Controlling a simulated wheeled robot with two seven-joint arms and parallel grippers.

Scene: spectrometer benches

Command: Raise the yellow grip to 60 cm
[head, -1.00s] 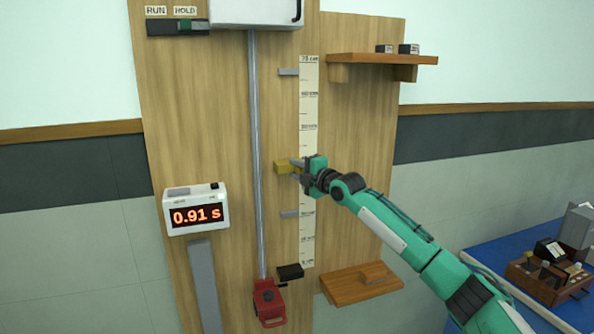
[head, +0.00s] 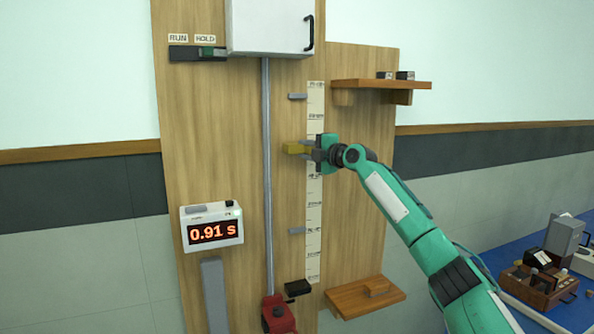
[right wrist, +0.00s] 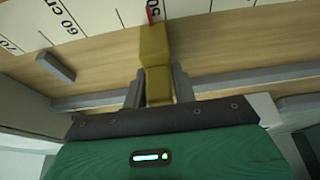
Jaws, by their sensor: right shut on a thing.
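The yellow grip (head: 296,149) sits on the vertical board beside the white scale strip (head: 315,215). My right gripper (head: 309,151) is shut on the yellow grip from the right. In the right wrist view the yellow grip (right wrist: 155,65) is between the two grey fingers (right wrist: 154,88). A red pointer (right wrist: 150,12) at its end lies close to the 50 mark on the scale strip (right wrist: 100,18). The 60 cm mark is further left in that view, above the grip in the head view. My left gripper is not in view.
Grey pegs stick out beside the scale, an upper one (head: 297,96) above the grip and a lower one (head: 297,230) below. A metal rod (head: 267,180) runs down to a red block (head: 278,315). A timer (head: 212,227) reads 0.91 s. A wooden shelf (head: 380,84) is at upper right.

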